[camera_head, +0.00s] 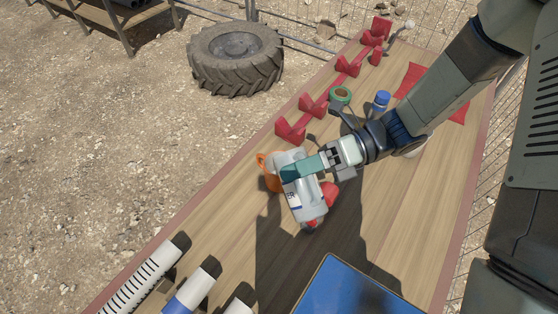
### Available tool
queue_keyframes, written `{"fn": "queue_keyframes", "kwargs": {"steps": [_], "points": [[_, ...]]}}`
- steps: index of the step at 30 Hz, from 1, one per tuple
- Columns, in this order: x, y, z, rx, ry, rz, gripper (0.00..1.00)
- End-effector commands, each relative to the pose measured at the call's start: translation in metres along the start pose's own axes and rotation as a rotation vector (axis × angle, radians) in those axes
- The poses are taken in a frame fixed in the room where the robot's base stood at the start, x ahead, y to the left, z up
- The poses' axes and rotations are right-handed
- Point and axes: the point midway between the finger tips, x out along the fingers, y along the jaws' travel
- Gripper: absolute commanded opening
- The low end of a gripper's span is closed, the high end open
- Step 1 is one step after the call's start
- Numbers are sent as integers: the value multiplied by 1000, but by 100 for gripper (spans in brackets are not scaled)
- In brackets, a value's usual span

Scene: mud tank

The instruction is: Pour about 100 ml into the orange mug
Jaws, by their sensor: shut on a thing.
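My gripper (296,171), with teal fingers, is shut on a pale grey-white container (304,205) with a dark-marked label. The container is tilted over the wooden table, and I cannot tell whether it touches the table. The orange mug (268,178) is just left of and behind the container. Only its handle and part of its side show; the container and my gripper hide the rest, including its mouth. Red parts show at the container's right side and lower end; I cannot tell whether both belong to it. No liquid stream is visible.
A red rack with several notched holders (314,105) runs along the table's far-left edge. A green roll (340,94) and a blue-capped bottle (381,101) stand behind my wrist. A tire (237,58) lies on the ground.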

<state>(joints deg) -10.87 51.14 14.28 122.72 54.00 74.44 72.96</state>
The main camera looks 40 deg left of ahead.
Motion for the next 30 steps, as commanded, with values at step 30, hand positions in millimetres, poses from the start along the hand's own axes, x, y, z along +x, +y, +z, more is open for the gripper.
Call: {"fn": "queue_keyframes", "kwargs": {"steps": [30], "points": [[4, -20, 5, 163, 34, 1, 0]]}}
